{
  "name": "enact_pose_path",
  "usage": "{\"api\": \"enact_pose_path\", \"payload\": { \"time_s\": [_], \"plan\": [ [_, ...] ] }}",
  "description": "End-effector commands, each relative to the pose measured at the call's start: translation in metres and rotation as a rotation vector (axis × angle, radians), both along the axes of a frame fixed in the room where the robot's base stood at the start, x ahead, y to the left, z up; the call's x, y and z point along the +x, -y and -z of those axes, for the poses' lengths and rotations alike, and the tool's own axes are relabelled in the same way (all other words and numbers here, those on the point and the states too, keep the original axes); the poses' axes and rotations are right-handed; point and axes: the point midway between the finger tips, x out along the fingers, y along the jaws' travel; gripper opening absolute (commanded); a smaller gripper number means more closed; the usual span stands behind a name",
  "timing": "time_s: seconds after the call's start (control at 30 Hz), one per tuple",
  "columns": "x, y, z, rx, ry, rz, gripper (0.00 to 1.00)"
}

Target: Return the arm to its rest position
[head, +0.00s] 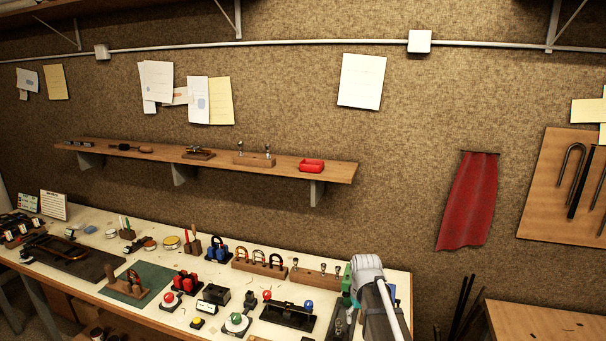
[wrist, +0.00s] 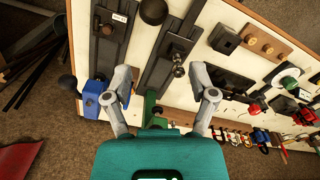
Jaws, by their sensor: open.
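My arm (head: 371,285) shows in the head view at the right end of the workbench (head: 100,215), reaching over its corner from the lower right. The fingertips are hidden there. In the wrist view my gripper (wrist: 158,100) is open, with its two grey fingers spread apart and nothing between them. It is above the bench, over dark rail-like fixtures (wrist: 166,60). A green part (wrist: 150,104) and a blue block (wrist: 92,98) with a black knob lie below it, near the left finger. I cannot tell how far above them the fingers are.
Many small tools and fixtures crowd the bench, including a black tray with red and blue balls (head: 288,314). A wall shelf (head: 220,160) runs above it. A red cloth (head: 469,200) hangs at right. A second wooden table (head: 540,320) stands at lower right.

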Motion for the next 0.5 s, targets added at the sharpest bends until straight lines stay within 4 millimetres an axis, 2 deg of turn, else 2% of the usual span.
{"api": "enact_pose_path", "payload": {
  "time_s": [0.03, 0.2, 0.4, 0.5],
  "plan": [
    [-0.024, 0.000, 0.019, 0.000, 0.000, 0.010, 0.74],
    [-0.076, 0.000, 0.048, 0.000, 0.000, 0.047, 0.74],
    [-0.128, -0.002, 0.077, -0.001, 0.000, 0.087, 0.74],
    [-0.144, -0.002, 0.085, -0.001, 0.000, 0.099, 0.74]
  ]
}}
